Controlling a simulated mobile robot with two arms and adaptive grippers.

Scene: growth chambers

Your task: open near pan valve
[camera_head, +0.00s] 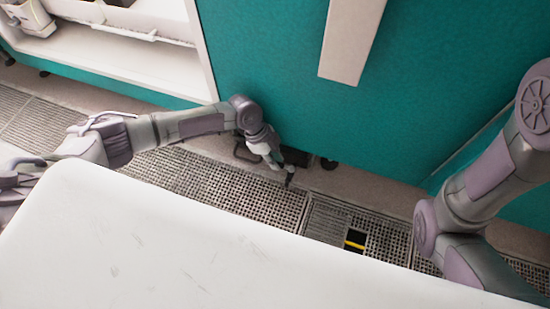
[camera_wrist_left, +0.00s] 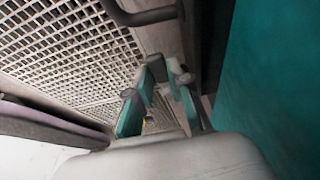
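My left gripper (camera_head: 286,180) is low at the base of the teal chamber wall, above the floor grating. In the left wrist view its two teal-padded fingers (camera_wrist_left: 166,68) stand apart with a gap between them. I see nothing clearly held. A dark bent bar (camera_wrist_left: 145,14) passes just beyond the fingertips in the wrist view. In the head view a dark loop (camera_head: 246,152) sits at the wall's foot, left of the gripper. I cannot tell whether either is the pan valve. My right arm is at the right, its gripper out of view.
The teal chamber wall (camera_head: 300,100) rises close behind the left gripper. Perforated floor grating (camera_head: 215,185) runs along its foot, with a dark opening and yellow strip (camera_head: 355,243). An open white chamber shelf (camera_head: 120,60) is at upper left.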

